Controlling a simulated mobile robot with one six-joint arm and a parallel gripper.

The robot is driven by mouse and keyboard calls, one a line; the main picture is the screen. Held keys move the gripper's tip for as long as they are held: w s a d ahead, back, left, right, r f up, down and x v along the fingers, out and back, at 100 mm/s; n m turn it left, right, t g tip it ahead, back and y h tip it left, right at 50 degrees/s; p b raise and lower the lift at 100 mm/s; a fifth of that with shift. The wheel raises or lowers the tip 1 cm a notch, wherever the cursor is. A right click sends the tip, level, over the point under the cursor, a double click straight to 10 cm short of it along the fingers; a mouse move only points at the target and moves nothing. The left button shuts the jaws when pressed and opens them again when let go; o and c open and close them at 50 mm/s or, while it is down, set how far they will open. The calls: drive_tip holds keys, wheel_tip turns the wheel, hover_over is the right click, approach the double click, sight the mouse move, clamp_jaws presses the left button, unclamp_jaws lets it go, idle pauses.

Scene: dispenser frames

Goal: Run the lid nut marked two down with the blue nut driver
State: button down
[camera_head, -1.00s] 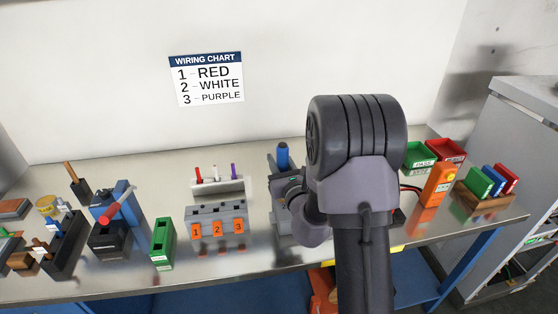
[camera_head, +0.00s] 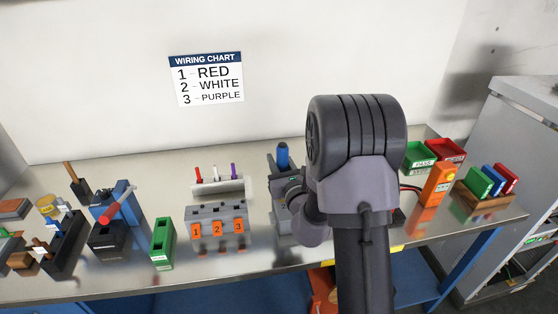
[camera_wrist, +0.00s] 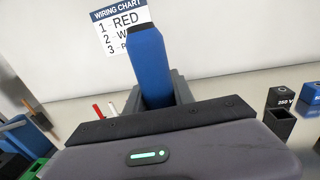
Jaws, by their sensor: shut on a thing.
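The blue nut driver (camera_head: 282,155) stands upright at the middle of the bench in the head view, its handle showing beside my arm. In the wrist view its blue handle (camera_wrist: 148,70) rises with a dark top cap, slightly tilted in the picture. My gripper (camera_wrist: 162,92) is shut on the handle, with grey fingers either side of it. The driver's lower end is hidden by my gripper. I cannot make out a lid or a nut marked two; my arm hides part of the bench.
A grey block with orange tags 1, 2 and 3 (camera_head: 217,227) stands left of my arm. Behind it is a pale rack (camera_head: 220,187) with red, white and purple pieces. An orange meter (camera_head: 439,186) and green (camera_head: 418,157) and red (camera_head: 447,150) bins stand right.

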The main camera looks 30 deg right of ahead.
drive_tip(key=shift+f, duration=0.15)
idle(0.3)
wheel_tip(320, 180, up, 5)
drive_tip(key=p, duration=0.4)
drive_tip(key=shift+w+r+p, duration=0.1)
drive_tip(key=shift+r+p, duration=0.1)
drive_tip(key=shift+p, duration=0.2)
drive_tip(key=shift+f, duration=0.1)
